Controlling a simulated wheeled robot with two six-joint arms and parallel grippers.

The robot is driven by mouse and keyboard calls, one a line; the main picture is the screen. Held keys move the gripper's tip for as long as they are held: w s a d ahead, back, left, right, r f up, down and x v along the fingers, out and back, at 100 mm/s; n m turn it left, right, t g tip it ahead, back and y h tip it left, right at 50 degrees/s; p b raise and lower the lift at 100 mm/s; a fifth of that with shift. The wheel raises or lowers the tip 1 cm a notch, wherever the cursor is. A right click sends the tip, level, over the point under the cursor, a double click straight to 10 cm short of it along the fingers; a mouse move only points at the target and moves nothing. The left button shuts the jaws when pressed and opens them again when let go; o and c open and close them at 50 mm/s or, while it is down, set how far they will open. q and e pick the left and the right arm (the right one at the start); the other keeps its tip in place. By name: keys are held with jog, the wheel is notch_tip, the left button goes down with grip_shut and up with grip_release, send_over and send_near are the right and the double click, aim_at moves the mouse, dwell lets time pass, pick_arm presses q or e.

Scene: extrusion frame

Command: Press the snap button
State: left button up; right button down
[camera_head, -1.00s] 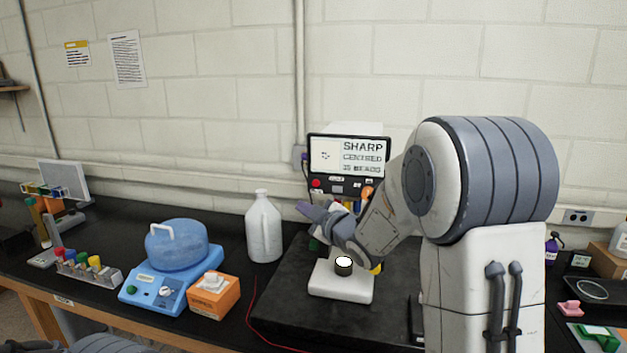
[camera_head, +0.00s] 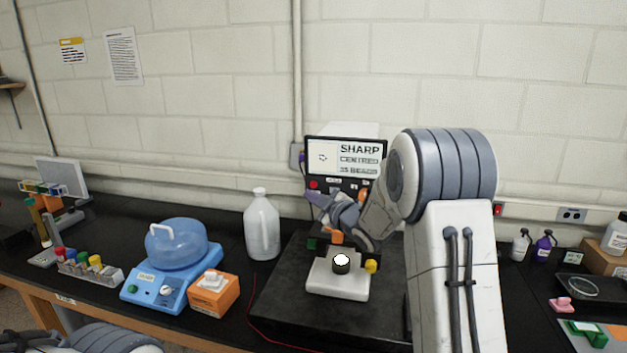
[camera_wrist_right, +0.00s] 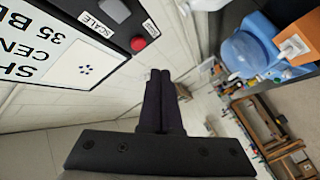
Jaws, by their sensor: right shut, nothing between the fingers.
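A dark instrument with a lit screen (camera_head: 342,157) stands at the back of the bench. The screen reads "SHARP CENTRED" and a beads line. My left gripper is out of view.
Bottles (camera_head: 543,246) stand at the right.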

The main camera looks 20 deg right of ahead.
aim_at(314, 184)
jog(key=shift+w+d, duration=0.8)
jog(key=shift+w, duration=0.35)
dwell(1.3)
jog(key=shift+w+d, duration=0.2)
jog(key=shift+w, duration=0.15)
jog(key=shift+w+d, duration=0.25)
jog(key=shift+w, duration=0.1)
dwell(0.6)
jog(key=shift+s+a, duration=0.1)
jog(key=shift+s+a+b, duration=0.4)
jog(key=shift+s+b, duration=0.2)
jog(key=shift+b, duration=0.15)
